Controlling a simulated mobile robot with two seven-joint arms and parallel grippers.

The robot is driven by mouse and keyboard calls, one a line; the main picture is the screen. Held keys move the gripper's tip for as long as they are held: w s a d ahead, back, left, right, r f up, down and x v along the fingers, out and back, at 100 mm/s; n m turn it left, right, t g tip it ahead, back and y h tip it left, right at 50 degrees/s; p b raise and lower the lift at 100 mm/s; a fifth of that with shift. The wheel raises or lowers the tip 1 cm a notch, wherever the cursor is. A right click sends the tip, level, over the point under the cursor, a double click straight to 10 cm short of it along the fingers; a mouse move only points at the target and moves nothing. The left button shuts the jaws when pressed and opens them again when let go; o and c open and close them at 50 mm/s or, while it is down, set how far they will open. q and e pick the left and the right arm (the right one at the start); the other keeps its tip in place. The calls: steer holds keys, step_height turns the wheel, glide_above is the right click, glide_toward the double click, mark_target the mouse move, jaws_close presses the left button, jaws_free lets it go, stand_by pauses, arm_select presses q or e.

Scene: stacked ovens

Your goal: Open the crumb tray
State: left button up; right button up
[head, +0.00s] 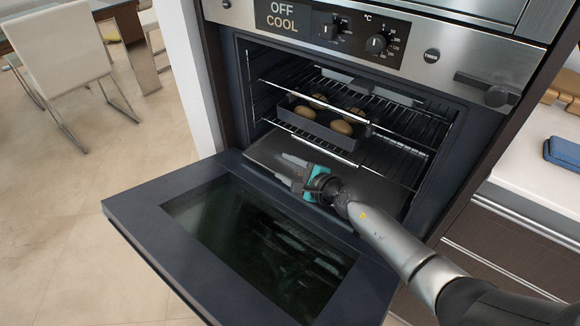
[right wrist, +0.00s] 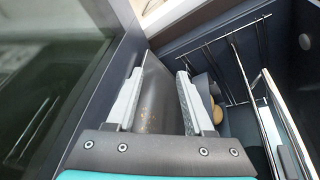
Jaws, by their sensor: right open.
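The crumb tray (head: 370,187) is a dark grey flat panel low in the open oven, below the racks. My right gripper (head: 285,168) is at the tray's front left part, just inside the oven mouth. Its two pale fingers are apart. In the right wrist view, a dark surface with small brown specks, seemingly the crumb tray (right wrist: 154,100), shows between the fingers of the right gripper (right wrist: 160,72). I cannot tell whether the fingers touch it. My right forearm hides part of the tray's right side. My left gripper is not in view.
The oven door (head: 145,210) is folded down in front. A dark pan (head: 318,128) with several round brown buns sits on a wire rack (head: 400,140) above the tray. The control panel display (head: 283,17) reads "OFF COOL". A white counter (head: 540,165) is at the right.

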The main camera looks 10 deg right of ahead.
steer(key=shift+r+m+t+h, duration=0.3)
steer(key=shift+m+t, duration=0.1)
steer(key=shift+m, duration=0.3)
steer(key=shift+c, duration=0.4)
